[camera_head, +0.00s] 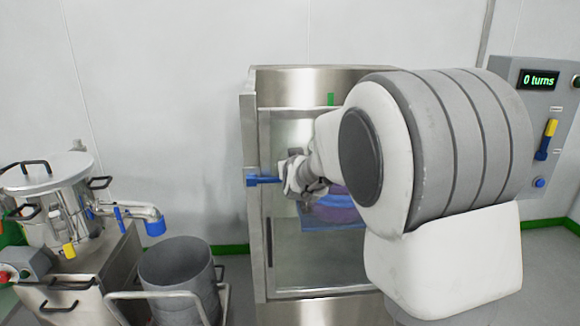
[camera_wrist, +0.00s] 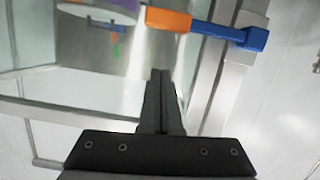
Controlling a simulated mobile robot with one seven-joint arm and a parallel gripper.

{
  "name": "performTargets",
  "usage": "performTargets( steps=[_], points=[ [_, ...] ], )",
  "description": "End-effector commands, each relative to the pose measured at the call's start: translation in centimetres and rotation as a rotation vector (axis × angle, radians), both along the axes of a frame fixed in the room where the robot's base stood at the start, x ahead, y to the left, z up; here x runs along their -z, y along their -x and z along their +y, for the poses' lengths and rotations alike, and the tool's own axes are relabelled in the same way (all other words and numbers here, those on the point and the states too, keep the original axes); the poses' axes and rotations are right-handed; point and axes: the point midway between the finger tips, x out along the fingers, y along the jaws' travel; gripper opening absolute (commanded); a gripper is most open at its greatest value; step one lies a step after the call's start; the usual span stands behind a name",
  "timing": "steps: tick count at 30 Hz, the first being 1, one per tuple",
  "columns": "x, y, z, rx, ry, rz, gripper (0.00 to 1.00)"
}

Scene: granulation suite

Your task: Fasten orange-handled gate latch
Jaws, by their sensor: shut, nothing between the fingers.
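The gate latch has an orange handle (camera_wrist: 168,19) and a blue arm with a blue block (camera_wrist: 250,39) on the metal frame post in the wrist view. In the head view its blue part (camera_head: 262,180) sticks out at the left post of the steel cabinet (camera_head: 312,75); the orange handle is not visible there. My gripper (camera_wrist: 160,85) is shut and empty, its fingertips apart from the handle, below it in the wrist view. In the head view my gripper (camera_head: 305,185) is at the cabinet front beside the latch, and my arm hides the cabinet's right side.
A purple and blue round object (camera_head: 338,211) shows inside the cabinet. A grey bin (camera_head: 178,266) on a cart frame and a steel vessel (camera_head: 45,172) stand left. A control panel (camera_head: 540,110) reading "0 turns" is at right.

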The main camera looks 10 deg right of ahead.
Motion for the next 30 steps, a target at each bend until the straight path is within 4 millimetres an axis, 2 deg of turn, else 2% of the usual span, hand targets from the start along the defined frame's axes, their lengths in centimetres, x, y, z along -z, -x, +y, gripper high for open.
performTargets(
  steps=[1, 6, 12, 18, 30],
  points=[
    [-0.2, 1.3, 0.3, -0.005, -0.001, 0.003, 0.0],
    [-0.9, 4.6, 0.4, -0.003, -0.002, 0.003, 0.0],
    [-1.7, 7.5, 0.5, -0.004, -0.001, 0.002, 0.0],
    [-1.9, 8.9, 0.5, -0.002, -0.002, 0.003, 0.0],
    [-1.9, 9.1, 0.5, -0.004, -0.002, 0.006, 0.0]
  ],
)
